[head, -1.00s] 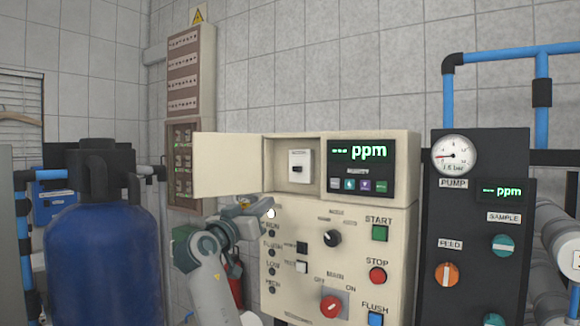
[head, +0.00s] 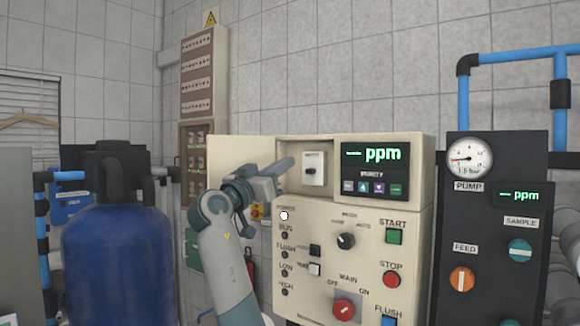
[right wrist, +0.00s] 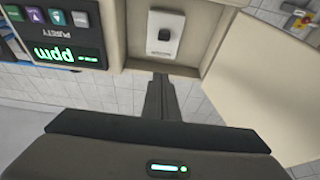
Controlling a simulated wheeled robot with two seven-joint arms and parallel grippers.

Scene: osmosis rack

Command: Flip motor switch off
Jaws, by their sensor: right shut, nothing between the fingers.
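The motor switch (head: 314,168) is a small white box with a dark toggle, set in an open recess at the upper left of the cream control panel (head: 300,260). It also shows in the right wrist view (right wrist: 165,34), near the top, with its dark toggle visible. My right gripper (head: 288,163) is shut and empty, just left of the recess and apart from the switch. In the right wrist view its closed fingers (right wrist: 161,80) point at the recess, short of the switch. My left gripper is not in view.
The recess's cream door (head: 228,155) stands open to the left, behind my right gripper. A ppm display (head: 375,165) is right of the recess. Buttons and a red main knob (head: 344,309) sit below. A blue tank (head: 115,250) stands at left.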

